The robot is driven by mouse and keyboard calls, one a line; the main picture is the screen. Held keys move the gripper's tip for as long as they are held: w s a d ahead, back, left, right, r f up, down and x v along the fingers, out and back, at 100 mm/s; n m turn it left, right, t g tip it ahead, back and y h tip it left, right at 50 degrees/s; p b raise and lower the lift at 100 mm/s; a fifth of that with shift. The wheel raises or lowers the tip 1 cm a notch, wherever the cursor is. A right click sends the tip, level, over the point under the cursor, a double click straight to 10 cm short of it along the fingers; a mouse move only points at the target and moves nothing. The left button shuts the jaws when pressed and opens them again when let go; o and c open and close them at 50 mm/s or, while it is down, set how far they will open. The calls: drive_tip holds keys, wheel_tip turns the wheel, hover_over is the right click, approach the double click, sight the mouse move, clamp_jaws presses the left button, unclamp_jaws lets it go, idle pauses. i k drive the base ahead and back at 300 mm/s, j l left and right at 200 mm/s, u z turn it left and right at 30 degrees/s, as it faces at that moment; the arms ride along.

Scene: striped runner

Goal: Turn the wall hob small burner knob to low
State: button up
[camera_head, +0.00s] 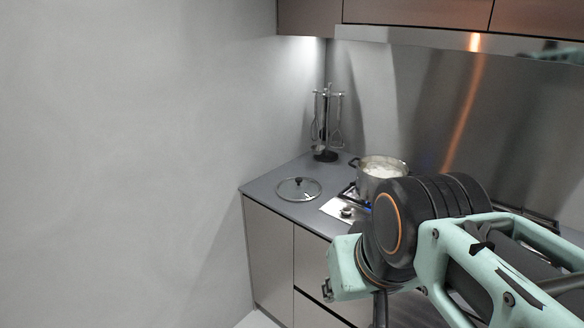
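The stainless hob (329,207) is set into the grey counter at the back wall. One dark knob (347,211) shows near its left front edge; I cannot tell its setting or whether it is the small burner's knob. A steel pot (381,180) with pale contents stands on the left part of the hob, with small blue glints beside it. My arm's black joint and mint-green links cover most of the hob and any other knobs. My gripper's fingers do not show.
A glass lid (290,193) with a dark handle lies on the counter (265,185) left of the hob. A utensil stand (326,155) is in the back corner. Cabinets (268,250) are below, and a range hood (440,40) hangs above. The left wall is bare.

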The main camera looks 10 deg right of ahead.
sight(346, 210)
drive_tip(key=i, duration=1.15)
